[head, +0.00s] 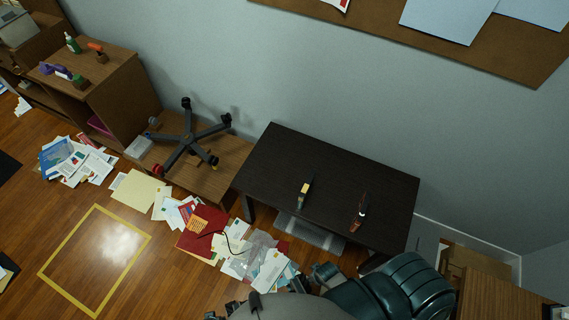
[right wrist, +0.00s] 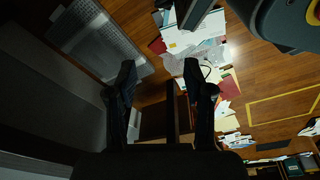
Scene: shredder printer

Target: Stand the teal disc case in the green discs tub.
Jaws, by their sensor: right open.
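I cannot make out a teal disc case in either view. I cannot make out a green discs tub either; a small green block-like thing (head: 79,82) on the wooden shelf unit at the left is too small to identify. My right gripper (right wrist: 160,85) is open and empty in the right wrist view, with its two dark fingers apart and the floor and papers beyond them. In the head view my dark right arm comes in at the bottom, in front of the dark table. My left gripper is not clearly in view.
The dark table (head: 290,155) holds two small narrow items, one black and yellow (head: 305,190), one dark red (head: 360,214). An overturned chair base (head: 188,139) lies on a low wooden surface. Papers (head: 205,225) litter the floor. A yellow-taped square (head: 68,242) is clear.

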